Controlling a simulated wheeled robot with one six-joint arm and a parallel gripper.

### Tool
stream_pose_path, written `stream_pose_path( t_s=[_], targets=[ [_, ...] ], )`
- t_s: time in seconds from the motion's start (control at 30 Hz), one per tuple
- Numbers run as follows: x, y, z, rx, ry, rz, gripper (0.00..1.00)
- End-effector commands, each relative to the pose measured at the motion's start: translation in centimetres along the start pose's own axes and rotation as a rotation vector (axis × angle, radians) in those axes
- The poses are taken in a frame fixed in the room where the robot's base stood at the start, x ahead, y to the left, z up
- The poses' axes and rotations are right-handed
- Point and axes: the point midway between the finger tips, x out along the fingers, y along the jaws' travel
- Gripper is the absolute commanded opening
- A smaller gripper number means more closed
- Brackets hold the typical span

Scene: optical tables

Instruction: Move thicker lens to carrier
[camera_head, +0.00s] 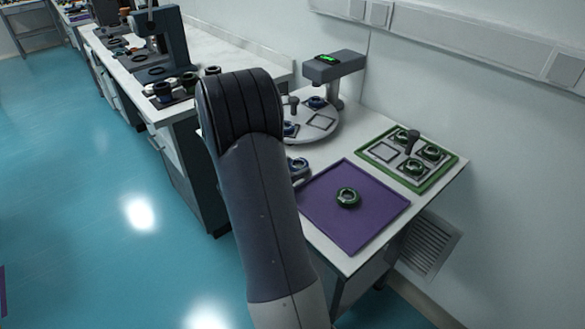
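A green-rimmed ring lens (347,198) lies on a purple mat (360,228) on the near table. A green-edged tray (388,173) stands behind it to the right. It holds several green-rimmed lenses, a dark upright knob and one empty square place. Which lens is thicker, and which holder is the carrier, I cannot tell. My arm rises through the middle of the view and hides the table's left part. My gripper is not visible.
A round white plate (325,136) bears blue-rimmed lenses (316,102) and an empty square place. A grey device with a green display (335,66) stands behind it. Dark blue rings (298,166) sit beside my arm. A long bench with instruments runs back left; blue floor is clear.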

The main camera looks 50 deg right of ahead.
Motion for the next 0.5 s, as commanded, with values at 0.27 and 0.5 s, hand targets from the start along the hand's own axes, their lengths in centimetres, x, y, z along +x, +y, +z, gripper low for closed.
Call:
stream_pose_path(
  t_s=[0.27, 0.5],
  targets=[
    [-0.01, 0.0, -0.04, -0.001, 0.0, 0.0, 0.75],
    [-0.06, 0.01, -0.17, -0.001, 0.0, 0.0, 0.75]
  ],
)
